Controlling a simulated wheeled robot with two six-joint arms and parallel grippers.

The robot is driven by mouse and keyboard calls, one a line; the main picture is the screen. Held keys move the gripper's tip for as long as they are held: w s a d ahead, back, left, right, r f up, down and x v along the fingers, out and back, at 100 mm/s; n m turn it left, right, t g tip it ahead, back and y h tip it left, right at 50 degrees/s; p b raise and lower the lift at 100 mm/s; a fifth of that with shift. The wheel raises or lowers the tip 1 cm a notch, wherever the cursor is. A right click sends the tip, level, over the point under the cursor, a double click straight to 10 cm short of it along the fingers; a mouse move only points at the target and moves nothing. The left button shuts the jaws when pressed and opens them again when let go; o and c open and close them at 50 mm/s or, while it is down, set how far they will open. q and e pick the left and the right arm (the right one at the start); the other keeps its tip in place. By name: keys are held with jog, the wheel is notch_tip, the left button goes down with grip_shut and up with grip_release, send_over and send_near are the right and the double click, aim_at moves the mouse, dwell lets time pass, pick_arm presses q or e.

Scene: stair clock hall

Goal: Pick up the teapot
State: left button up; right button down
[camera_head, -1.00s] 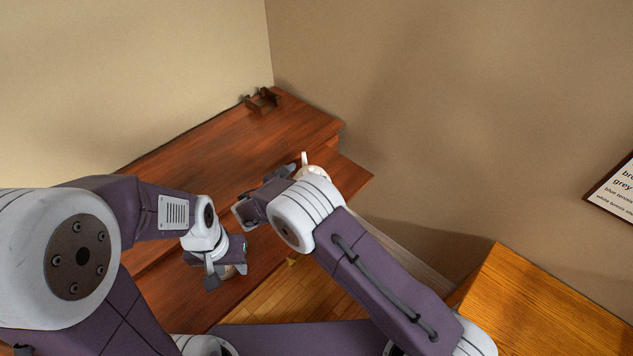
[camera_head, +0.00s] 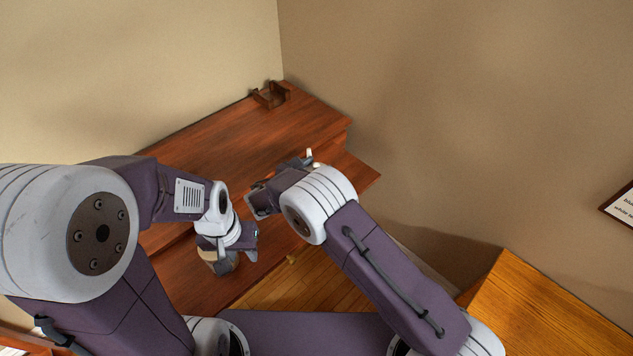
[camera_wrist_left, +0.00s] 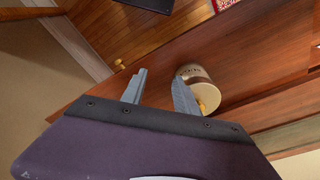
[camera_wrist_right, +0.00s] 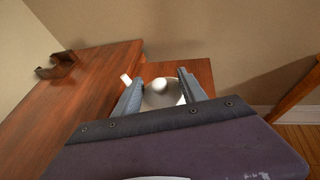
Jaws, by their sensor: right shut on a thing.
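The white teapot shows in the right wrist view (camera_wrist_right: 161,97), with its pale lid and a white projection at the left. My right gripper (camera_wrist_right: 158,84) is shut on it, one finger on each side. In the head view only a small white part of the teapot (camera_head: 309,155) shows; my right gripper and arm hide the rest. I cannot tell whether its base touches the wooden surface. My left gripper (camera_wrist_left: 158,88) is open with nothing between its fingers. Its right finger is close to a cream and brown container (camera_wrist_left: 194,74).
The container also shows below my left gripper in the head view (camera_head: 217,262). A small dark wooden stand (camera_head: 270,95) is at the far corner of the reddish wooden furniture (camera_head: 225,140). A lighter wooden top (camera_head: 545,310) is at the lower right. Walls close off the back.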

jog(key=shift+s+d+f, duration=0.1)
jog(key=shift+s+f, duration=0.05)
jog(key=shift+f, duration=0.2)
